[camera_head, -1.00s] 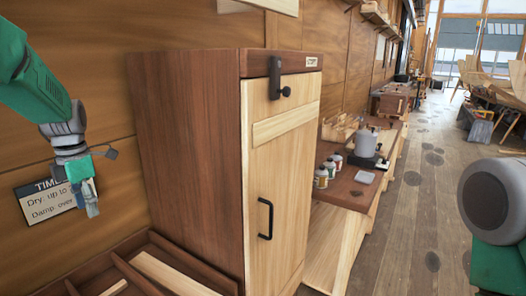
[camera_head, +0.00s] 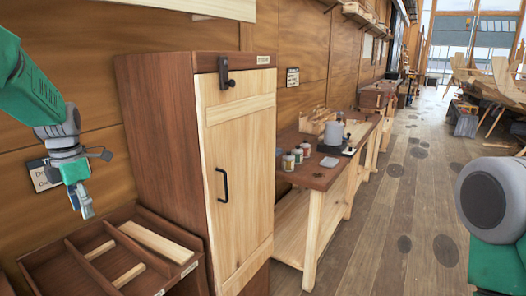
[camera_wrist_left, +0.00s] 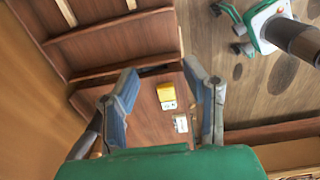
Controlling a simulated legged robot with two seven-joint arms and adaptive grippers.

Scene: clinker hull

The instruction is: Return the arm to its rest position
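My left gripper (camera_head: 82,203) hangs at the left of the head view, fingers pointing down, in front of the wooden wall and left of the tall cabinet (camera_head: 160,150). In the left wrist view its two fingers (camera_wrist_left: 163,75) are spread apart with nothing held between them. Beyond them, a small yellow item (camera_wrist_left: 166,92) and a pale card or label (camera_wrist_left: 180,122) show on a brown wooden surface. My right arm shows only as a green and grey link at the right edge; its gripper is out of view.
The cabinet's pale door (camera_head: 240,180) is closed, with a black latch on top. A divided wooden tray (camera_head: 75,262) lies below my left gripper. A workbench (camera_head: 325,172) with jars stands behind the cabinet.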

